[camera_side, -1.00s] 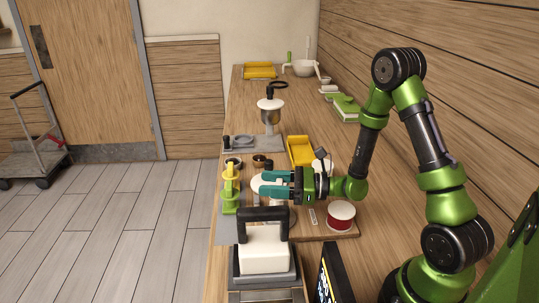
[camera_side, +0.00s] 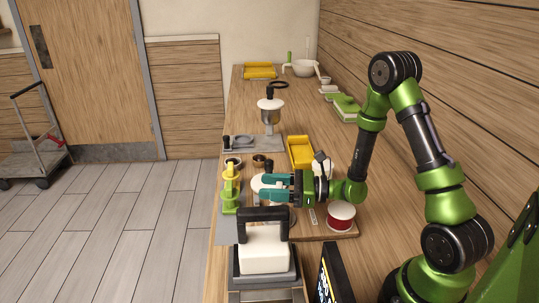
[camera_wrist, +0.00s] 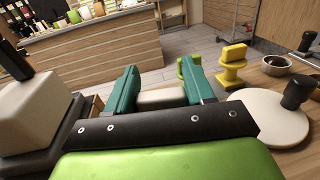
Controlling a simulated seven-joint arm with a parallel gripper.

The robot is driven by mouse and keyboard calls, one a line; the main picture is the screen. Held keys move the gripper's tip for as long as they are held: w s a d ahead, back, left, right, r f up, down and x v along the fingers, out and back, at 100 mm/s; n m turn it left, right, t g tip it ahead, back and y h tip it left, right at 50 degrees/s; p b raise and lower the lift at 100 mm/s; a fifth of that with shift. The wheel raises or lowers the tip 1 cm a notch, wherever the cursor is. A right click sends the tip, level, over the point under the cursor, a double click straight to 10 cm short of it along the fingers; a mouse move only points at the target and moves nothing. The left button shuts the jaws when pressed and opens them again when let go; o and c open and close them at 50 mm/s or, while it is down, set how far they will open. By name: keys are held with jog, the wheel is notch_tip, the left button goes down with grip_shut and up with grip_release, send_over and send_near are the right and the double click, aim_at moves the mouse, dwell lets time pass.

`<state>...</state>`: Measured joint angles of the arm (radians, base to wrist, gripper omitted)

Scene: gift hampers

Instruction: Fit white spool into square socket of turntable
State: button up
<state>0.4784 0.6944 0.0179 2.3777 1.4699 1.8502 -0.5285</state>
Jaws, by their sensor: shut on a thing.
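My gripper (camera_side: 267,188) is level, its teal fingers pointing left over the wooden board near the counter's left edge. In the wrist view my gripper (camera_wrist: 161,84) is shut on a whitish piece (camera_wrist: 163,98), which I take to be the white spool; the fingers hide its ends. A round cream-white plate with a black knob (camera_wrist: 262,122) lies to the right of the fingers; it may be the turntable, and I cannot make out a square socket. In the side view it is partly hidden behind the gripper.
A green and yellow stand (camera_side: 230,182) is just left of the fingertips. A white block with a black handle (camera_side: 264,250) stands in front. A red and white round tin (camera_side: 341,215) is at the right. A yellow tray (camera_side: 301,152) and a metal dispenser (camera_side: 269,115) are behind.

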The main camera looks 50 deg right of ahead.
jog(key=shift+f, duration=0.65)
jog(key=o, duration=1.5)
jog(key=shift+c, duration=0.2)
send_over(337, 210)
jog(key=shift+d, duration=0.1)
